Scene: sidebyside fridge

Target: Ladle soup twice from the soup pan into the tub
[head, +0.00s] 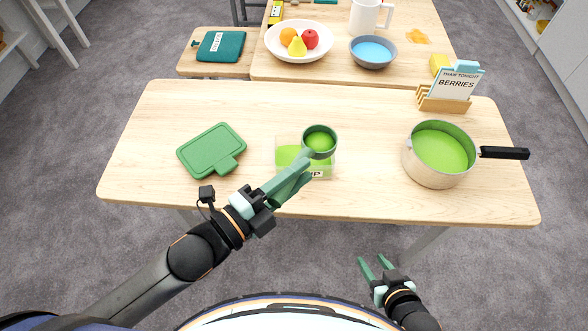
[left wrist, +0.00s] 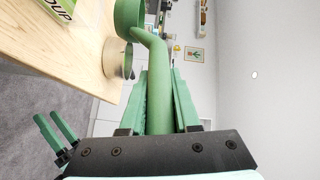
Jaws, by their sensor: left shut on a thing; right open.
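My left gripper (head: 286,184) is shut on the handle of a green ladle (head: 307,153). The ladle's bowl, with bright green soup in it, is over the right part of the clear tub (head: 281,171) and hides part of it. Green shows inside the tub, and its front label is partly covered. The soup pan (head: 425,173), cream with a black handle, stands at the right with green soup inside. In the left wrist view the ladle (left wrist: 157,75) runs between the fingers. My right gripper (head: 376,268) is open and empty, in front of the table.
A green lid (head: 211,151) lies left of the tub. A wooden holder (head: 443,105) with cards stands behind the pan. A back table carries a fruit plate (head: 273,45), a blue-filled bowl (head: 373,64) and a white mug (head: 364,17). The wood between tub and pan is clear.

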